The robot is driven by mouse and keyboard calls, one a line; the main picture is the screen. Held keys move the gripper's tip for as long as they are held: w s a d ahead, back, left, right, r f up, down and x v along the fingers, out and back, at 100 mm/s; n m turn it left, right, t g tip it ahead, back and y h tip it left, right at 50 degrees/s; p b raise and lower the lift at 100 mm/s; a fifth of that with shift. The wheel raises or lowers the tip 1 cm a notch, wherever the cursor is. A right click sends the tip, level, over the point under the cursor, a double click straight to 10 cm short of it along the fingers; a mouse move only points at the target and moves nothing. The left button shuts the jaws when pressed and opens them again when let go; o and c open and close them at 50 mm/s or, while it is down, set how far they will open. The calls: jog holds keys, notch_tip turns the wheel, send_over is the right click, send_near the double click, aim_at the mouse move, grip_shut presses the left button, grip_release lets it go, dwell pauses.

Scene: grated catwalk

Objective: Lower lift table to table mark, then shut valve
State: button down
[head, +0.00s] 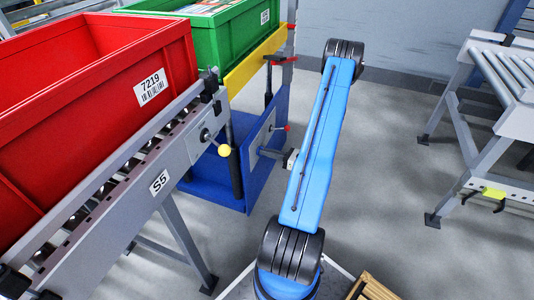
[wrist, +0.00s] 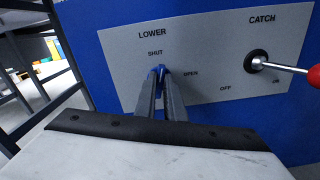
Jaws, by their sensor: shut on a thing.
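The lift table has a yellow top edge (head: 255,62) and a blue body (head: 215,172); a green crate (head: 207,35) rides on it. Red pointers (head: 275,58) show beside a grey upright post (head: 291,38) at its right corner; which one is the table mark I cannot tell. In the wrist view, a grey panel (wrist: 205,50) reads LOWER, with SHUT and OPEN, and CATCH, with OFF and ON. My gripper (wrist: 161,78) is shut on the blue valve handle (wrist: 161,69) below SHUT. The handle's exact angle is mostly hidden by the fingers.
The catch lever (wrist: 285,68), with a red knob, points right towards ON. A red crate (head: 95,95) labelled 7219 stands on conveyor S5 (head: 160,160), which has a yellow-knobbed lever (head: 224,150). Another roller conveyor (head: 505,75) stands at right.

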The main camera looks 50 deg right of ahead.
jog(key=m, duration=1.1)
jog(key=shift+d+f+m, duration=0.2)
jog(key=shift+d+m, duration=0.05)
jog(key=shift+m, duration=0.05)
dwell(0.4)
jog(key=c, duration=1.8)
grip_release()
jog(key=shift+c, duration=0.2)
jog(key=v, duration=1.7)
jog(key=shift+s, duration=0.15)
jog(key=shift+s+d, duration=0.1)
